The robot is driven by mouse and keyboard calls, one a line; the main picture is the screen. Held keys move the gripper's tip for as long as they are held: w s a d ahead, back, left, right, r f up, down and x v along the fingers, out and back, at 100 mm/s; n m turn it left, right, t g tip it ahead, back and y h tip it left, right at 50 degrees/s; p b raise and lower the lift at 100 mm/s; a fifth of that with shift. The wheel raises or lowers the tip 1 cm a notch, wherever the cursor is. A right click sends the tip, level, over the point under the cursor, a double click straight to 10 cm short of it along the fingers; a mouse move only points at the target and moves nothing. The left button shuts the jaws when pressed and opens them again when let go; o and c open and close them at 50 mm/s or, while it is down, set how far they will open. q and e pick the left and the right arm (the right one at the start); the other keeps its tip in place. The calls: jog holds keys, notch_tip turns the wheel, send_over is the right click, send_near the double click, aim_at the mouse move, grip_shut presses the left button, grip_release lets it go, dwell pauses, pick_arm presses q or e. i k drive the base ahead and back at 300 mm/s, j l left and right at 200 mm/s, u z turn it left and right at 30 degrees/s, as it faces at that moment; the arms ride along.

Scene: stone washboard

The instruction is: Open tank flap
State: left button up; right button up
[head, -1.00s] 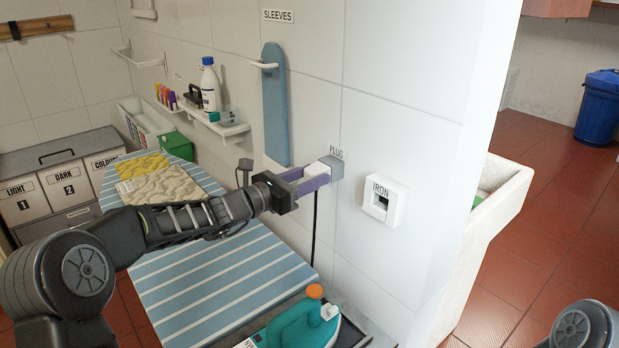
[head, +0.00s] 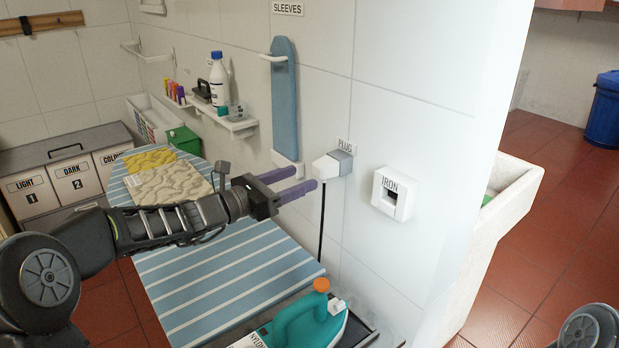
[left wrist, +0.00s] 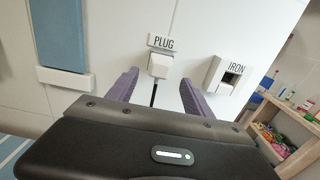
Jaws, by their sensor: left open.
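A teal iron (head: 308,322) rests at the near end of the ironing board, and an orange cap (head: 321,285) on its top, most likely its tank flap, appears shut. My left gripper (head: 305,183) is open and empty, with its purple fingers pointing at the wall beside the white plug (head: 326,167). The plug is in the grey plug holder (head: 342,158) with a dark cord hanging down. In the left wrist view the plug (left wrist: 160,65) sits ahead, between the open fingers but beyond them. My right gripper is not in view.
The striped ironing board (head: 205,265) lies below my left arm. A white IRON socket (head: 391,195) is on the wall right of the plug. A blue sleeve board (head: 284,100) hangs on the wall, left of a stone sink (head: 510,215).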

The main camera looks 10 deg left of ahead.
aim_at(335, 307)
jog(key=k+j, duration=1.15)
jog(key=j, duration=0.3)
